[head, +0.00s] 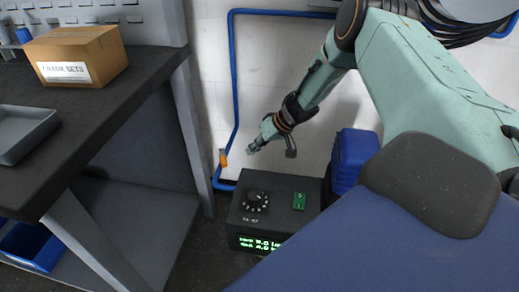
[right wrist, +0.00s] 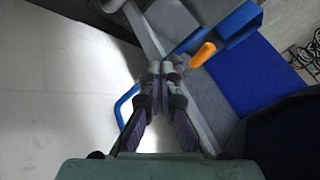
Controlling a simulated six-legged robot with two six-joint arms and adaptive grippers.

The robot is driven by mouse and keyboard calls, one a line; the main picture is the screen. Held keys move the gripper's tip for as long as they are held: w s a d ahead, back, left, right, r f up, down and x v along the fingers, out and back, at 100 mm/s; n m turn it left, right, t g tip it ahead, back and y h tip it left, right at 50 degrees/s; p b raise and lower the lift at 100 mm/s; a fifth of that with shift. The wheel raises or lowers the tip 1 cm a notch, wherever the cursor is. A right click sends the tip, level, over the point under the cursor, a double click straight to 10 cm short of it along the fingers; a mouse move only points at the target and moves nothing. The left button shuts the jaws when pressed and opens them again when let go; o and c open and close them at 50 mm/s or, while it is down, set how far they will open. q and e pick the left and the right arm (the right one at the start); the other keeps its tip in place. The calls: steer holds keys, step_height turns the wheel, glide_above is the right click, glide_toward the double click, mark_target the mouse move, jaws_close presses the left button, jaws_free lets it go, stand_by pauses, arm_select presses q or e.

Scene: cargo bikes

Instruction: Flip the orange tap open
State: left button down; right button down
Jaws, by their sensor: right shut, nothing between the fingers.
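The orange tap (head: 223,158) is a small lever on the blue pipe (head: 234,90), low on the white wall in the head view. In the right wrist view the orange tap (right wrist: 203,54) shows just beyond and to the right of the fingertips. My right gripper (head: 252,148) is shut and empty, to the right of the tap and apart from it in the head view. The right gripper's fingers (right wrist: 162,72) meet in the right wrist view. My left gripper is in neither view.
A black control box (head: 270,213) with a dial and green display stands below my right gripper. A blue container (head: 352,160) is to its right. A dark workbench (head: 100,115) at left holds a cardboard box (head: 76,55) and a grey tray (head: 24,132). A blue bin (head: 34,245) sits below.

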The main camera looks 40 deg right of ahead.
mark_target(223, 157)
steer(key=a+b, duration=0.1)
steer(key=w+a+f+b, duration=0.1)
steer(key=a, duration=0.1)
steer(key=w+a+b, duration=0.1)
steer(key=shift+a+f, duration=0.15)
steer(key=shift+a, duration=0.1)
steer(key=shift+s, duration=0.1)
stand_by(0.6)
